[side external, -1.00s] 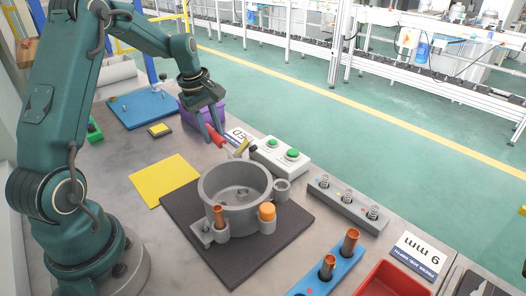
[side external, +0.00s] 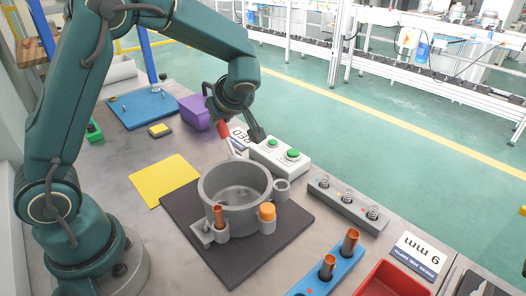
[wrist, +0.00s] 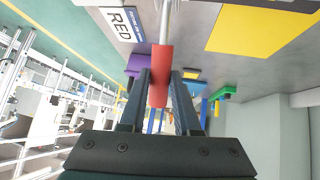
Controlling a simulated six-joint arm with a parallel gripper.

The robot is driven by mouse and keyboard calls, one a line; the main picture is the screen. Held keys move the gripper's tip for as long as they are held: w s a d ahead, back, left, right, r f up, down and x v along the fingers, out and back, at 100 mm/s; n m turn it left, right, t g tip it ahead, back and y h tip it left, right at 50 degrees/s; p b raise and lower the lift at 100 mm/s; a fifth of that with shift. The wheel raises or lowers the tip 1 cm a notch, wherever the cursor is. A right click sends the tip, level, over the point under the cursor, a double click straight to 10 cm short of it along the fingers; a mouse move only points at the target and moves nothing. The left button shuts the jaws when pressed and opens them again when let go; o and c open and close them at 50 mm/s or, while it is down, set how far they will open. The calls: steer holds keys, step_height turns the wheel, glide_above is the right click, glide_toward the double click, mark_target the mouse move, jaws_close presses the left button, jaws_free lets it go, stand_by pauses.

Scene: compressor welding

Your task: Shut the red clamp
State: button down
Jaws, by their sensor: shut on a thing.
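The red clamp's handle (side external: 223,130) stands upright with a slight tilt behind the grey round housing (side external: 232,190), next to the RED label (side external: 238,134). A pale metal lever runs down from the handle. My gripper (side external: 236,118) is over the clamp. In the wrist view the red handle (wrist: 161,66) lies between my two gripper fingers (wrist: 160,88), which are shut on it. The lower part of the clamp is partly hidden behind the housing's rim.
A white control box (side external: 280,155) with green buttons stands close to the right of the clamp. A purple box (side external: 194,111) is behind it. A yellow sheet (side external: 165,180) lies to the left. Copper tubes stand in the housing and a blue holder (side external: 322,284).

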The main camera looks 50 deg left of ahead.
steer(key=shift+d+r+y, duration=0.25)
steer(key=shift+d+y, duration=0.65)
steer(key=shift+y, duration=0.2)
steer(key=shift+d, duration=0.15)
steer(key=c, duration=0.6)
jaws_free()
steer(key=v, duration=0.5)
